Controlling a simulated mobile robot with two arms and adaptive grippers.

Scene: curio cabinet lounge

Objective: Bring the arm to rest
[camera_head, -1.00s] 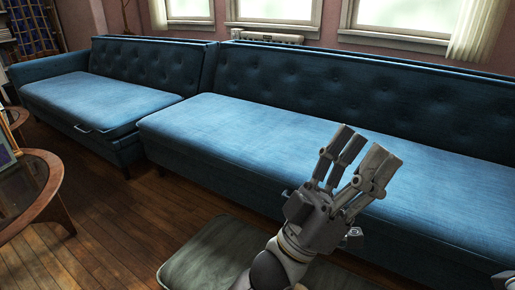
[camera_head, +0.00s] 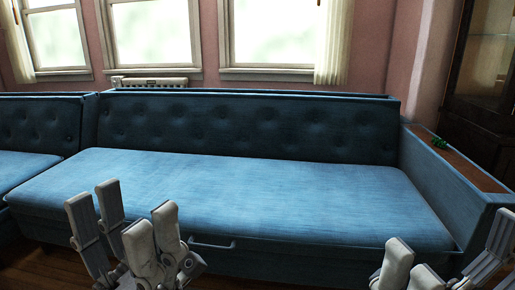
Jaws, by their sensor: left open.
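My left gripper (camera_head: 124,215) is at the lower left of the head view, fingers pointing up and spread apart, with nothing between them. It shows in front of the front edge of the blue sofa (camera_head: 240,190). My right gripper (camera_head: 450,250) shows at the lower right corner, partly cut off by the picture's edge. Its fingers are apart and nothing shows between them. Both arms behind the grippers are out of the picture.
The long tufted sofa fills the middle, with a metal handle (camera_head: 212,244) on its front. A small green object (camera_head: 439,143) lies on the wooden-topped armrest (camera_head: 460,165). A dark glass cabinet (camera_head: 490,80) stands at right. Windows and a radiator (camera_head: 150,83) are behind.

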